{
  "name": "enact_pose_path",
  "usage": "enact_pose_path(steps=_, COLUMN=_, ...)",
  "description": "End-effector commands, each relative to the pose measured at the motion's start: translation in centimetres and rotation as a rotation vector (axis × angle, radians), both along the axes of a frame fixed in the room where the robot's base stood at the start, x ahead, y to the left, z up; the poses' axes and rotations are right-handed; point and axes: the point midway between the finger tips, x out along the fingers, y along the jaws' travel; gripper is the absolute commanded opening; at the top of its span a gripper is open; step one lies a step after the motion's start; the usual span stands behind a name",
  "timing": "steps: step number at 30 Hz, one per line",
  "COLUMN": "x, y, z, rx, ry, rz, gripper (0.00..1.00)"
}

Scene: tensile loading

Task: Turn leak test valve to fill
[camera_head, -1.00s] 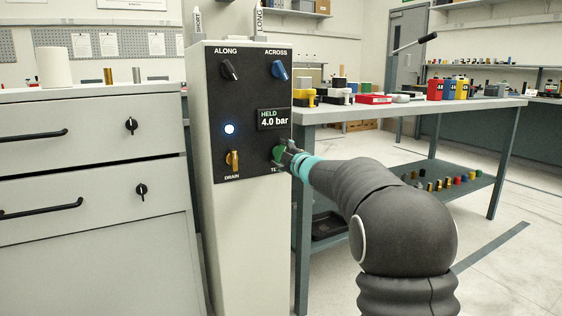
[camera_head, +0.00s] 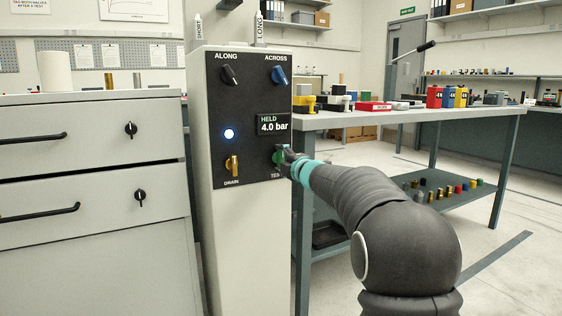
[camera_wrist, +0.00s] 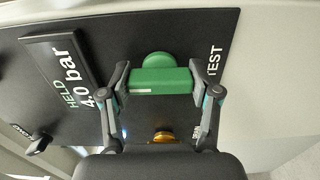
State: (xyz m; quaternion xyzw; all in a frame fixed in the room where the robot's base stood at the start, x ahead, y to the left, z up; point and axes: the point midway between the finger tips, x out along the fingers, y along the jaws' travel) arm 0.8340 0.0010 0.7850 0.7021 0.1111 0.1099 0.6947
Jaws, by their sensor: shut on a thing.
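The leak test valve is a green knob (camera_wrist: 160,80) above the TEST label on the black panel (camera_head: 246,100) of a pale cabinet. In the head view only a sliver of the green knob (camera_head: 278,158) shows beside my gripper (camera_head: 285,156). In the wrist view my gripper (camera_wrist: 162,82) is shut on the knob, one finger pad at each end of its bar. The bar lies across the wrist picture. The display (camera_head: 272,123) reads HELD 4.0 bar. No FILL mark shows in these views.
A brass DRAIN knob (camera_head: 233,166), a white lit lamp (camera_head: 229,134), a black ALONG knob (camera_head: 230,75) and a blue ACROSS knob (camera_head: 279,75) share the panel. A drawer cabinet (camera_head: 88,150) stands left. A workbench (camera_head: 420,116) with coloured parts stands right.

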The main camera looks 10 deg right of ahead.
Motion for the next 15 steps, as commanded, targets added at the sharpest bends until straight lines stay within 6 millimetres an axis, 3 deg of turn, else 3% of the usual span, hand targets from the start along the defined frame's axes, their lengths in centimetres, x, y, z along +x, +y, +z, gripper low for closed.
enact_pose_path(steps=6, x=-0.01, y=0.11, z=-0.02, rx=0.001, ry=0.0, rz=0.002, gripper=0.27)
enact_pose_path(steps=7, x=-0.01, y=0.11, z=-0.02, rx=0.001, ry=0.0, rz=0.002, gripper=0.69)
enact_pose_path(steps=9, x=-0.01, y=0.09, z=-0.03, rx=0.001, ry=0.0, rz=0.002, gripper=0.87)
enact_pose_path(steps=15, x=0.0, y=-0.06, z=-0.02, rx=0.001, ry=0.0, rz=0.0, gripper=0.88)
